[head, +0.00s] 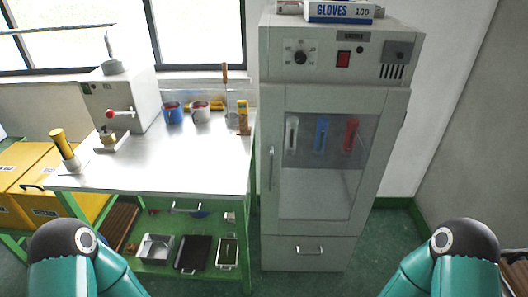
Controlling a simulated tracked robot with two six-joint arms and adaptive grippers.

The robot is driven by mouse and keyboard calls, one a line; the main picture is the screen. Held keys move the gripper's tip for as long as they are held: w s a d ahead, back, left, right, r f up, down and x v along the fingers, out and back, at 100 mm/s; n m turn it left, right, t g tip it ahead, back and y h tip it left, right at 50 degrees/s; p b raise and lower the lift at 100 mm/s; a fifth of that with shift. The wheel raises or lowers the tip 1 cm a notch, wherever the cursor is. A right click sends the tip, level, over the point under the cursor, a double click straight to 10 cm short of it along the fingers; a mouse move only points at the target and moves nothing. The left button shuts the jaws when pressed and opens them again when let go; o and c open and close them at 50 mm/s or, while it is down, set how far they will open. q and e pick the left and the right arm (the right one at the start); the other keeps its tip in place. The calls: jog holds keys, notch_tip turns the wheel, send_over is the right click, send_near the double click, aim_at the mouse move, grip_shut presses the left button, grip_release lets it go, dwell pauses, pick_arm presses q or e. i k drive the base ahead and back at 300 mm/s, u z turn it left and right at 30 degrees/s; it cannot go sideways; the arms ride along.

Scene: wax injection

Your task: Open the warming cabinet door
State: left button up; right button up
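The warming cabinet (370,99) is a tall pale-grey unit right of centre in the head view. Its door (320,208) has a glass window and looks shut. A vertical handle (270,168) sits on the door's left edge. Through the glass, white, blue and red items show in a row. Teal links of both my arms show at the bottom left and bottom right corners. Neither gripper is in view, and nothing of mine shows at the door handle.
A steel-topped green workbench (190,165) stands left of the cabinet, with a grey machine (128,100) on it. A glove box (340,12) lies on the cabinet top. A drawer (305,252) is below the door. Yellow boxes (30,170) stand at far left. Green floor is free right of the cabinet.

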aim_at(390, 104)
jog(key=i, duration=0.85)
jog(key=z, duration=0.05)
